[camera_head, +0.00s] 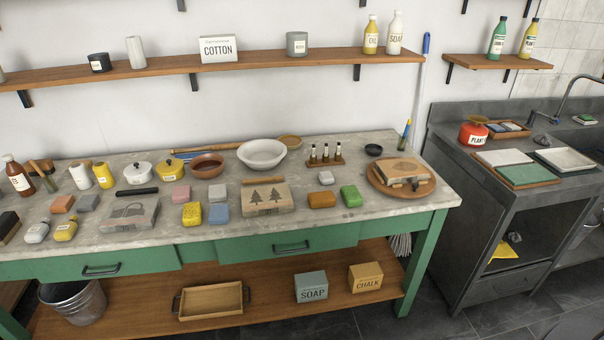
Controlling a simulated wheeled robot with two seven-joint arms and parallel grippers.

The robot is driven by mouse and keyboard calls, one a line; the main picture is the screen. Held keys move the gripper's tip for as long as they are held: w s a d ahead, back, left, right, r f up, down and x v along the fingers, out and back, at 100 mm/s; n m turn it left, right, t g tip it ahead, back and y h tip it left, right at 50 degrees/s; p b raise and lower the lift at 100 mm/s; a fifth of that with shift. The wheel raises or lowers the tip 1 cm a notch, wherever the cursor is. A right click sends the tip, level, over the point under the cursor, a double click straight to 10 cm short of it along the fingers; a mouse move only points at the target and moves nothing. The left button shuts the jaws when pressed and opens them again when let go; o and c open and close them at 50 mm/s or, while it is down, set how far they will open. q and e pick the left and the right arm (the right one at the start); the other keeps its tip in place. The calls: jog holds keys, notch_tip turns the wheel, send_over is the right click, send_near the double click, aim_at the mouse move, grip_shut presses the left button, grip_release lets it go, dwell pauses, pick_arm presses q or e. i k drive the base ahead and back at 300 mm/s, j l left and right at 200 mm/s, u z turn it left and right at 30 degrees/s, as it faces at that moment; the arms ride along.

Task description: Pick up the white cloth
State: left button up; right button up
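A flat pale, whitish piece (503,158) that looks like a folded cloth lies on the dark grey counter at the right, in front of the red pot. A flat green piece (528,174) lies just in front of it. A shallow tray with a whitish inside (567,159) is to its right; I cannot tell whether a cloth lies in it. Neither of my grippers is in view.
The dark counter (480,130) has a red pot (473,133), a small wooden tray (511,130) and a sink tap (572,90). A green workbench (425,240) crowded with blocks and bowls stands at the left. Dark floor (400,318) is open in front.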

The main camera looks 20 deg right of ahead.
aim_at(216, 193)
jog(key=i+j, duration=0.15)
jog(key=j, duration=0.2)
jog(key=i+j+z, duration=0.15)
jog(key=j, duration=0.25)
jog(key=i+j, duration=0.1)
jog(key=j, duration=0.25)
jog(key=i+j+z, duration=0.15)
jog(key=j, duration=0.25)
